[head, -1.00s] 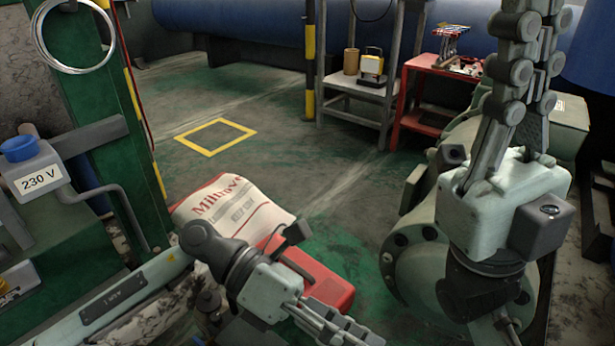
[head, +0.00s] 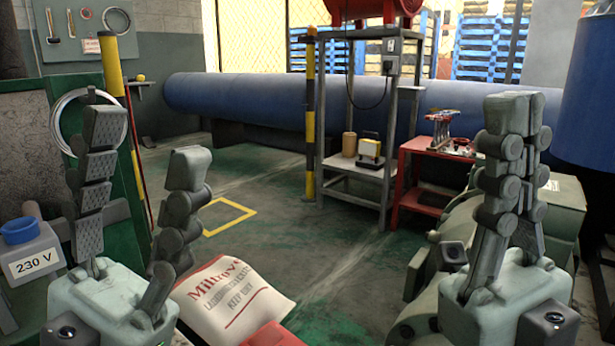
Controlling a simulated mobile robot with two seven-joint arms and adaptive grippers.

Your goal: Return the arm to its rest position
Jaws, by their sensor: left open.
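My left gripper (head: 146,145) stands upright at the left of the head view. Its two fingers point up and are spread wide apart, with nothing between them. My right gripper (head: 514,112) is upright at the right. Its fingers are close together and pointing up, with no object seen between them. The lower parts of both arms are cut off by the bottom edge of the view.
A white sack (head: 235,298) lies on the floor right of my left gripper, with a red object (head: 272,335) before it. Left is a box marked 230 V (head: 36,265). A grey machine stands behind my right gripper. A red cart (head: 425,168) and grey shelf (head: 350,167) stand farther back.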

